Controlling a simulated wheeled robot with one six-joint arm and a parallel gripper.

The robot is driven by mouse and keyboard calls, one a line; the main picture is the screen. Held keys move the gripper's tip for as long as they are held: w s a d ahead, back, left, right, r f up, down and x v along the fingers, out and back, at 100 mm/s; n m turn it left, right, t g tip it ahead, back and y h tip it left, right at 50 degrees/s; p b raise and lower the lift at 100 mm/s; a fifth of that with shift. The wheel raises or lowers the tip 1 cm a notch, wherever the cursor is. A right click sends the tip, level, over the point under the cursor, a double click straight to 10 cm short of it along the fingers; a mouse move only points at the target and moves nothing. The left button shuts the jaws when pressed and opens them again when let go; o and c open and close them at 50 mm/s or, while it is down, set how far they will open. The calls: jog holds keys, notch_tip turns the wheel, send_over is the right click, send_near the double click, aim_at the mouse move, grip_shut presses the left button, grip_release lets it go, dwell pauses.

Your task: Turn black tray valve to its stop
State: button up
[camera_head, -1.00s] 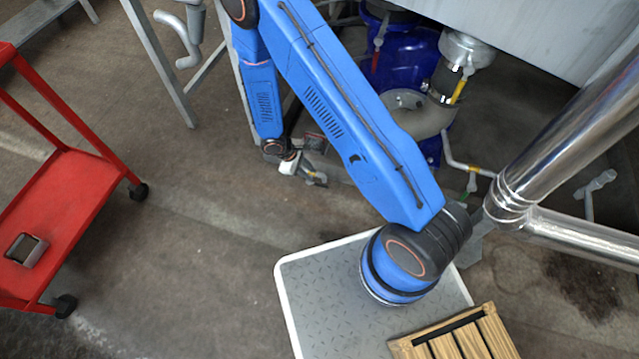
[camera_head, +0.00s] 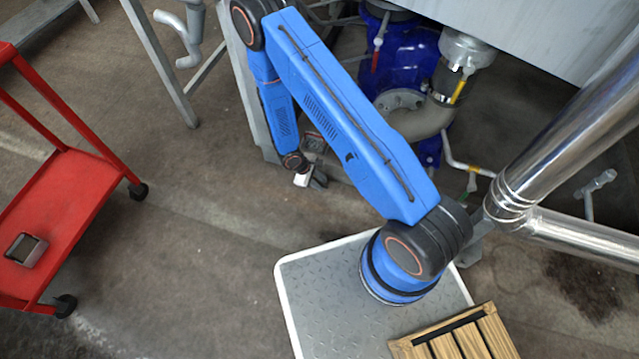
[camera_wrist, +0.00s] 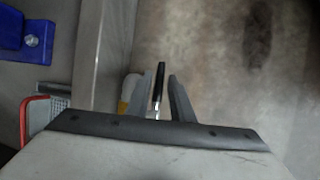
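In the wrist view a slim black valve handle (camera_wrist: 159,80) points up the picture between the two fingers of my gripper (camera_wrist: 167,90). The handle lies close along the left finger, with a gap to the right finger. The fingers stand apart; I cannot tell whether the left one touches the handle. A white and yellow fitting (camera_wrist: 127,92) shows just left of the fingers. The valve body is mostly hidden by my gripper. In the head view my gripper (camera_head: 317,181) is low beside the grey frame, and the black handle cannot be made out there.
A grey beam (camera_wrist: 103,55) runs close left of the fingers. A red-edged grey box (camera_head: 313,142) sits behind my wrist. Blue machinery with pipes (camera_head: 428,122) stands to the right. A red cart (camera_head: 75,200) is at left. The floor between is clear.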

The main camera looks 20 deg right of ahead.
grip_shut()
